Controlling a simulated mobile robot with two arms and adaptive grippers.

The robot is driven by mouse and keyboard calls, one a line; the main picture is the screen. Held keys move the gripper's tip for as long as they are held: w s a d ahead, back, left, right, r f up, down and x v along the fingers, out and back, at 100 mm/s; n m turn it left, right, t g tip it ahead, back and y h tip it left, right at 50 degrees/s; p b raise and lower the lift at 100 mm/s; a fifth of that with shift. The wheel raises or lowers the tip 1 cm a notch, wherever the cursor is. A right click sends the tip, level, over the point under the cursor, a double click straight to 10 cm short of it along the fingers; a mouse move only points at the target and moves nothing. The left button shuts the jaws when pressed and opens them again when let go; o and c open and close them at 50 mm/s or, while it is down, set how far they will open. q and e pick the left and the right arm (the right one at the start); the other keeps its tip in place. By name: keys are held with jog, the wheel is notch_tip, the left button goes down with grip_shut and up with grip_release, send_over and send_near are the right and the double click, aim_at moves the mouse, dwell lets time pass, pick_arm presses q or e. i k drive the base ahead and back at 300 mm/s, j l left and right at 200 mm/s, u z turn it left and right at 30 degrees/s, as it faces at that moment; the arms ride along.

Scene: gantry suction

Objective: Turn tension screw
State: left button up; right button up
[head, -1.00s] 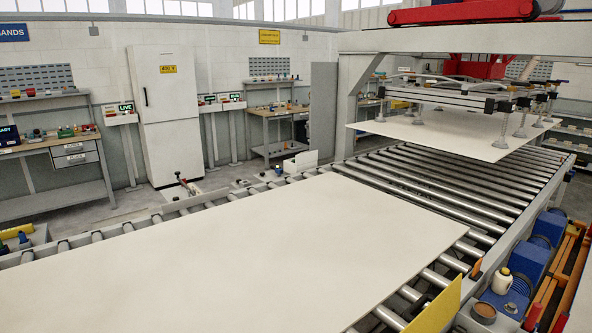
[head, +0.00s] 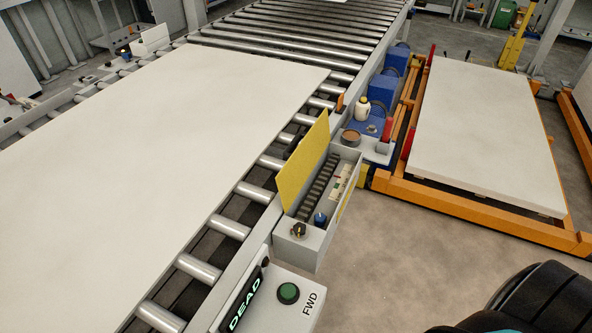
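I cannot pick out the tension screw for certain. An open grey box (head: 306,239) with a raised yellow lid (head: 303,168) is fixed to the side of the roller conveyor, near the middle of the head view. It holds a dark ribbed strip (head: 319,184), a small blue part (head: 320,219) and a black knob (head: 298,230) at its near end. Past it are a blue motor unit (head: 383,88), a brown round tin (head: 350,138) and a white bottle (head: 362,109). Neither gripper shows. A dark rounded part, probably of my arm, fills the bottom right corner.
A big white sheet (head: 165,120) lies on the rollers (head: 198,268). Below the box is a panel with a green button (head: 288,293) marked FWD and a display (head: 245,302) reading DEAD. An orange frame (head: 470,212) carrying a pale board stack (head: 485,130) stands right. Floor between is clear.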

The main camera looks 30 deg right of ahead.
aim_at(320, 220)
jog(key=l+z, duration=0.35)
jog(key=i+l+z, duration=0.1)
jog(key=l+z, duration=0.15)
jog(key=z, duration=0.15)
